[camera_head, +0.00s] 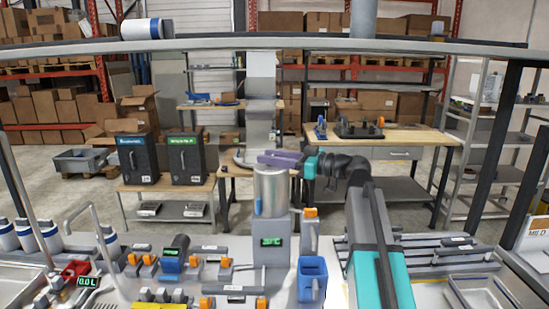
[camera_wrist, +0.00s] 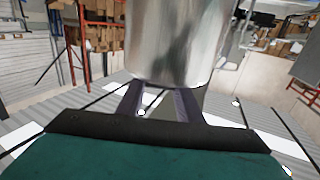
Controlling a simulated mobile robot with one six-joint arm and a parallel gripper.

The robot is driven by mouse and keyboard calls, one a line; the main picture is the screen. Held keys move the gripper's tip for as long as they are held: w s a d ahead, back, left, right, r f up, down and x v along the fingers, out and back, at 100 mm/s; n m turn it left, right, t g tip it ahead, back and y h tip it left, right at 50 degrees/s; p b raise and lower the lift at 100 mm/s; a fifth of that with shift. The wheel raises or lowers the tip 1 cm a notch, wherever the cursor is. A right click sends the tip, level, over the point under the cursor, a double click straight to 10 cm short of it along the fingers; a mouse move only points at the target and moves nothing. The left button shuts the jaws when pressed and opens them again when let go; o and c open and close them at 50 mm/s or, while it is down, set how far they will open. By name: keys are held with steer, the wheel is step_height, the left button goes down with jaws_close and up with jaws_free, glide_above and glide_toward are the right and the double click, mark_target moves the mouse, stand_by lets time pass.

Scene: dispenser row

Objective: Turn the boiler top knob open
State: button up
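The boiler (camera_head: 271,190) is an upright metal cylinder on a grey base with a green-lit display (camera_head: 271,241), in the middle of the counter. My gripper (camera_head: 268,157) reaches in from the right, its purple fingers at the boiler's rim level and overlapping its top in the head view. In the wrist view a large shiny metal cylinder (camera_wrist: 178,40), seemingly the boiler, fills the upper middle beyond my gripper (camera_wrist: 158,90). The two fingers stand apart with a gap between them; their tips meet the cylinder's outline. I cannot make out the top knob, or whether anything is touched.
A blue container (camera_head: 312,278) stands front right of the boiler. Small dispensers with orange parts (camera_head: 148,259) crowd the counter to the left. A long rail (camera_head: 440,47) crosses above. Two black boxes (camera_head: 187,158) stand on a table behind.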

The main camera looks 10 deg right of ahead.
steer(key=c, duration=0.3)
steer(key=shift+f+n+g+y+b, duration=0.15)
steer(key=shift+n+g+y+b, duration=0.2)
steer(key=shift+b, duration=0.45)
steer(key=shift+n+g+y+b, duration=0.95)
steer(key=shift+n+g+b, duration=0.7)
steer(key=shift+g+b, duration=0.9)
steer(key=shift+s+a+n+g, duration=0.1)
steer(key=shift+n+g, duration=0.2)
steer(key=shift+g, duration=0.1)
steer(key=o, duration=1.1)
steer(key=shift+c, duration=0.2)
